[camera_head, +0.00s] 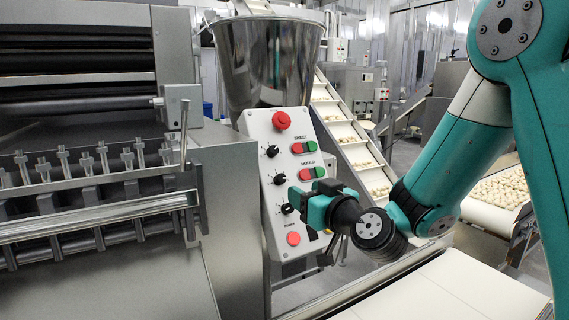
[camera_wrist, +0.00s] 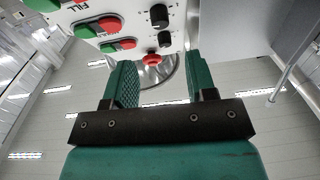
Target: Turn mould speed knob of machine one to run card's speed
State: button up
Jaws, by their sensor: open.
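The grey control panel (camera_head: 256,125) carries black knobs down its left side. The middle knob (camera_head: 280,179) stands level with the MOULD button pair (camera_head: 312,173); in the wrist view the panel appears upside down, with this knob (camera_wrist: 159,15) near the top edge. Its dial marks are too small to read. My gripper (camera_head: 305,218) is in front of the panel's lower right part, hiding the area beside the lowest knob (camera_head: 287,208). In the wrist view its jaws (camera_wrist: 160,72) are apart and empty, clear of the knobs. No run card is recognisable.
A red button (camera_head: 281,120) tops the panel; another (camera_head: 293,238) is near its bottom. A steel hopper (camera_head: 266,60) stands behind. A roller machine (camera_head: 80,190) fills the left. A pale conveyor belt (camera_head: 440,290) runs below my arm.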

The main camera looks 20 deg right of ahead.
aim_at(282, 179)
jog(key=p+x, duration=0.2)
jog(key=x, duration=0.1)
jog(key=p+x, duration=0.3)
jog(key=x, duration=0.1)
jog(key=shift+w+a+r+p, duration=0.1)
jog(key=shift+w+r+p, duration=0.05)
jog(key=shift+r+p, duration=0.15)
jog(key=shift+w+a+f+p, duration=0.15)
jog(key=shift+w+f+p, duration=0.25)
jog(key=shift+w, duration=0.3)
jog(key=shift+r, duration=0.1)
jog(key=c, duration=0.9)
